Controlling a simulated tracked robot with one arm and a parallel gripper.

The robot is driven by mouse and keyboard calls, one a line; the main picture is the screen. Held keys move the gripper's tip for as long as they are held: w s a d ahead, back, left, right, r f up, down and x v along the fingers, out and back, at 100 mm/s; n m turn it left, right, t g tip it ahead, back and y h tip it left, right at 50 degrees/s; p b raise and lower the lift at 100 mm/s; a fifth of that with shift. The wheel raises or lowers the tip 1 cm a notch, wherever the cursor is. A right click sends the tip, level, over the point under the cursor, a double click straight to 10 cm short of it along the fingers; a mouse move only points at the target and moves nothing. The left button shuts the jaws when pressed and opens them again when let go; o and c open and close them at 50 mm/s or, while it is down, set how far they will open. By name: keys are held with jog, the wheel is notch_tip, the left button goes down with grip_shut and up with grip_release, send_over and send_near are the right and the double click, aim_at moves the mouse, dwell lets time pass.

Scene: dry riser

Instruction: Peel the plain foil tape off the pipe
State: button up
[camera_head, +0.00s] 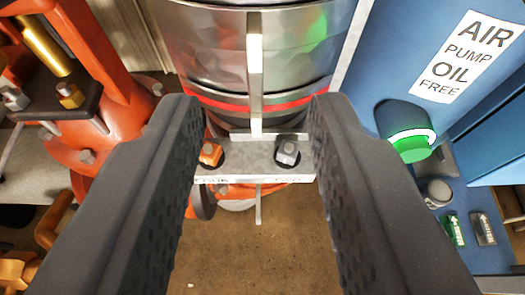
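The pipe is wrapped in shiny, wrinkled silver foil tape (205,45) and stands upright at the top centre. The upper wraps look plain; a red-striped band (228,106) circles the pipe lower down. A narrow pale upright strip (255,70) runs in front of the foil; I cannot tell whether it is part of the tape. My gripper (250,112) is open and empty, with its two black ridged fingers reaching toward the pipe's lower end on either side. The fingers hide parts of the surroundings, and no contact with the foil shows.
A metal plate (250,160) with an orange bolt (210,153) and a grey bolt (287,152) sits between the fingers. Red-orange machinery (110,60) stands left. Brown floor (250,260) is clear below.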

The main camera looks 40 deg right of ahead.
jog(key=shift+b+x, duration=0.4)
jog(key=shift+x, duration=2.65)
grip_shut()
jog(key=shift+s+a+f, duration=0.1)
jog(key=shift+a, duration=0.05)
jog(key=shift+s+a, duration=0.2)
jog(key=shift+s, duration=0.1)
jog(key=shift+s+a, duration=0.1)
jog(key=shift+s, duration=0.05)
jog(key=p, duration=0.3)
send_near(254, 61)
jog(key=f, duration=0.1)
jog(key=s+a+f, duration=0.1)
jog(key=shift+s+f, duration=0.2)
jog(key=shift+f, duration=0.1)
